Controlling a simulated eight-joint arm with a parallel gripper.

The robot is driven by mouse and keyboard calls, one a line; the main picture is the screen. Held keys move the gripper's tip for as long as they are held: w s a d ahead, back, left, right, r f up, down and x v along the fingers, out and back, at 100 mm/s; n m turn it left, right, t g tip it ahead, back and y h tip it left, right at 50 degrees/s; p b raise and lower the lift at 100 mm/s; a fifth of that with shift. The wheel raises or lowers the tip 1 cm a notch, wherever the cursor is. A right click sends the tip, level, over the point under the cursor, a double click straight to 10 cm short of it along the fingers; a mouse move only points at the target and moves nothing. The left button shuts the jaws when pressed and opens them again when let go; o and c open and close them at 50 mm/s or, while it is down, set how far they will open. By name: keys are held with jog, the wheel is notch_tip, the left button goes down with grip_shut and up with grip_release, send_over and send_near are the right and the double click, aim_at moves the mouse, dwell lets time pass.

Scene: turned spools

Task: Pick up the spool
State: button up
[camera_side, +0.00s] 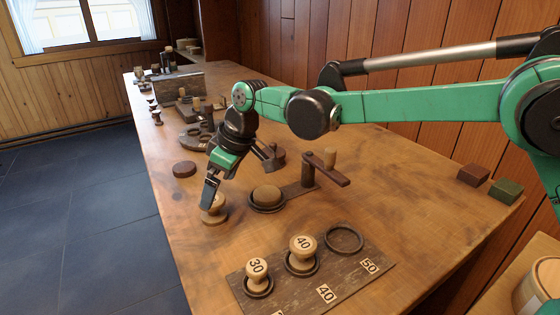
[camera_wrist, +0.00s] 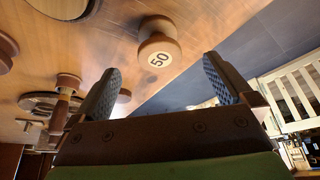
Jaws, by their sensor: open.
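A light wooden spool (camera_side: 214,213) stands on the table near its left edge in the side view. In the wrist view the spool (camera_wrist: 158,42) shows the number 50 on its end and lies ahead of the fingertips, between their lines. My gripper (camera_side: 209,190) points down at the spool in the side view, and one finger overlaps its top there. In the wrist view my gripper (camera_wrist: 160,82) has its two dark ribbed fingers wide apart, with nothing between them. I cannot tell from the side view whether a finger touches the spool.
A dark board (camera_side: 318,292) holds spools marked 30 (camera_side: 257,270) and 40 (camera_side: 302,248); its ring (camera_side: 344,239) by the label 50 is empty.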

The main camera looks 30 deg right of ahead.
aim_at(213, 208)
jog(key=shift+x, duration=3.05)
jog(key=shift+w, duration=0.15)
jog(key=shift+r, duration=0.1)
jog(key=c, duration=1.3)
jog(key=shift+r, duration=0.1)
